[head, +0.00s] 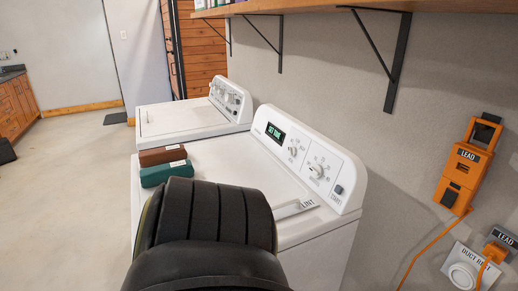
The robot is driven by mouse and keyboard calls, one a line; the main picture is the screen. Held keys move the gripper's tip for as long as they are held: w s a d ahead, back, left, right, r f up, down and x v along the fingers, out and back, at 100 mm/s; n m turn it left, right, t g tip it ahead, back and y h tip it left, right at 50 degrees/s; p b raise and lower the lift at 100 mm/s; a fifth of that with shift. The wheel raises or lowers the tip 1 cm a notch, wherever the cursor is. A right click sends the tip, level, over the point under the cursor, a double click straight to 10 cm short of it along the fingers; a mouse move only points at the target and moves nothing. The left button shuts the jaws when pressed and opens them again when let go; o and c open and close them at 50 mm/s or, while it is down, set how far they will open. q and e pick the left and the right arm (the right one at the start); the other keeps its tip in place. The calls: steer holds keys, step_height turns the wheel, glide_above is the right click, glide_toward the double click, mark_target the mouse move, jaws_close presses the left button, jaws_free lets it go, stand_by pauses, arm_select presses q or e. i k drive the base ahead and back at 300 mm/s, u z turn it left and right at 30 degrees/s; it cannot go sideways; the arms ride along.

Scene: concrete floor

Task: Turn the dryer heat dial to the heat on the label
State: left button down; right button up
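The dryer (236,165) is the near white machine, with a slanted control panel (340,165) at its back right. The panel has a small green-lit display (275,133), a dial (296,148) in the middle and a larger dial (318,170) further right. A small dark button sits at the panel's right end. The dial markings are too small to read, so I cannot tell which is the heat dial or where either points. A brown folded bundle (160,156) and a green one (154,177) lie on the dryer top with white labels, unreadable here. Neither gripper shows.
A LINT label (308,204) marks the dryer's top right edge. A second white machine (185,118) stands beyond. A bracketed shelf (300,6) hangs above. An orange LEAD device (462,172) and a DUCT plate (466,268) are on the right wall. A black ribbed shape hides the dryer's front.

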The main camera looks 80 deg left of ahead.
mark_target(292, 151)
steer(key=u, duration=0.3)
steer(key=i, duration=0.35)
steer(key=u, duration=2.4)
